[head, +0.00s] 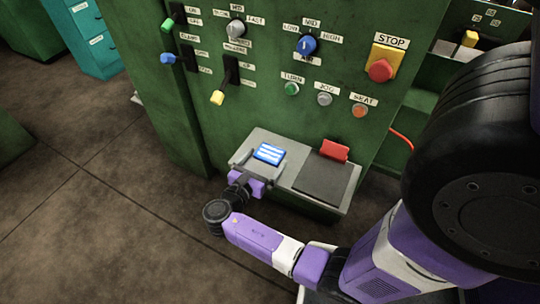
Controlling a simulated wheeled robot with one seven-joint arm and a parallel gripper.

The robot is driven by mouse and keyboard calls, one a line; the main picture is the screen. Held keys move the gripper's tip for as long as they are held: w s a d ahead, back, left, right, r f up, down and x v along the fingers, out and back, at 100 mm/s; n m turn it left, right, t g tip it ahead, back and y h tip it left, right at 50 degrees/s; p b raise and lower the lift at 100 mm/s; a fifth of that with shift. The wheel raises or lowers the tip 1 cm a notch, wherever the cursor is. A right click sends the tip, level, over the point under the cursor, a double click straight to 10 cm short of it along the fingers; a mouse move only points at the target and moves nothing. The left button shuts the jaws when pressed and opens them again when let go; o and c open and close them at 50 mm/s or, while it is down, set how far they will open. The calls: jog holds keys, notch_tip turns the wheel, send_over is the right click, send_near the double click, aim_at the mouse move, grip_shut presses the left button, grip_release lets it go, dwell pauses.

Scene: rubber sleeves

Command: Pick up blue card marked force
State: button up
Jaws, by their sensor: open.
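A blue card (269,153) with pale lines lies at the left part of a grey ledge on the green machine. Its lettering is too small to read, so I cannot confirm the word force. My gripper (256,168) is open, at the front left of the ledge, close to the near side of the blue card. I cannot tell whether the fingers touch the card. The fingertips are small and hard to separate from the grey ledge.
A red block-like piece (334,150) stands at the back of a dark pad (322,178) on the ledge's right half. The green panel (265,100) behind has levers, knobs and a red stop button (380,69). Floor at left is clear.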

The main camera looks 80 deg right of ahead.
jog(key=shift+x, duration=0.8)
jog(key=shift+c, duration=0.2)
jog(key=c, duration=1.2)
jog(key=shift+c, duration=0.2)
jog(key=shift+r, duration=0.1)
